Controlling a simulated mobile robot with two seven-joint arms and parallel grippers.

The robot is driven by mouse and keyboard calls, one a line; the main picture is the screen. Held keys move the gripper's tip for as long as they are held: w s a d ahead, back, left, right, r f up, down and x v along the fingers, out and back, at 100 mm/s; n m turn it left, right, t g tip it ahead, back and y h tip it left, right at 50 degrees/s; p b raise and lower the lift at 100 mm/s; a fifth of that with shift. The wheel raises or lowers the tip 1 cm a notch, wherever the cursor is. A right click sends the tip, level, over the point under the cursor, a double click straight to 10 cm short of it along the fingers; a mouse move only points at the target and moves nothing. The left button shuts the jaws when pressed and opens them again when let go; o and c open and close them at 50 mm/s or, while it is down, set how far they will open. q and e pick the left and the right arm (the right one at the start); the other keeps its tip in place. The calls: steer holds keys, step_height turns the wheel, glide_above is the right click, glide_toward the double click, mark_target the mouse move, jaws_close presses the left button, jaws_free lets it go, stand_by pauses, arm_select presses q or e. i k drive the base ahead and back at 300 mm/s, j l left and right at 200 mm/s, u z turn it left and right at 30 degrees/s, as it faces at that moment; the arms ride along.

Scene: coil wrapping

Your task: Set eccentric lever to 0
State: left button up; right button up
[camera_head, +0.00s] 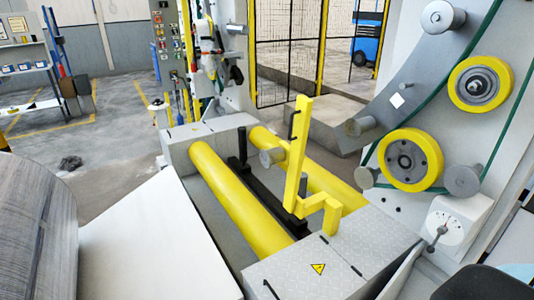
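A white box with a semicircular dial plate (458,221) stands at the right, below the yellow wheels. A small grey lever with a round knob (441,231) sits at the dial's lower left. Its thin rod slants down and left to a small end. The scale's numbers are too small to read, so I cannot tell which mark the lever points at. Neither of my grippers shows in this view.
A yellow upright arm (296,155) and two yellow rollers (235,200) lie left of the dial. A diamond-plate cover (330,262) is in front. A large grey coil (35,225) is at left. Dark shapes fill the bottom right corner.

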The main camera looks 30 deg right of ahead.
mark_target(442, 230)
steer(key=z, duration=2.2)
